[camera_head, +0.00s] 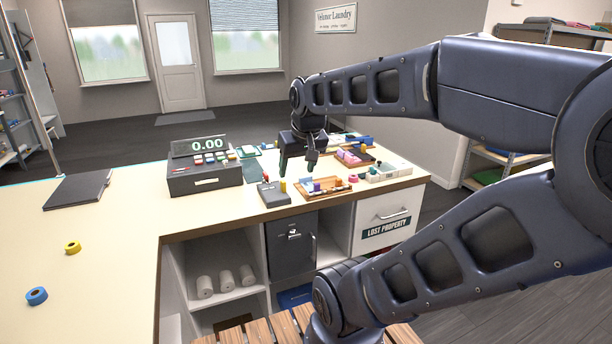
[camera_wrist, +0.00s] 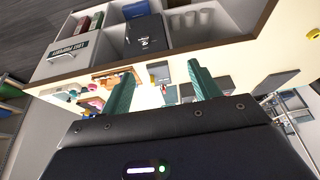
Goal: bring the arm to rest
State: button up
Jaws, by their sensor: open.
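My arm reaches from the right over the counter (camera_head: 120,212). My gripper (camera_head: 297,170) points down above the counter, near the small wooden tray (camera_head: 325,190) and the dark box (camera_head: 271,194). In the wrist view my gripper (camera_wrist: 160,92) shows two green fingers set wide apart, with nothing between them but the counter beyond. Whether the fingertips clear the items below is hard to tell in the head view.
A cash register (camera_head: 205,172) stands left of my gripper. A second tray (camera_head: 352,158) with small items lies behind it. A black folder (camera_head: 78,189), yellow tape (camera_head: 72,247) and blue tape (camera_head: 37,295) lie left. The counter's left part is mostly clear.

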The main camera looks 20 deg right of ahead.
jog(key=s, duration=0.1)
jog(key=s+d+f, duration=0.1)
jog(key=s, duration=0.1)
jog(key=shift+d+f, duration=0.1)
jog(key=shift+f, duration=0.2)
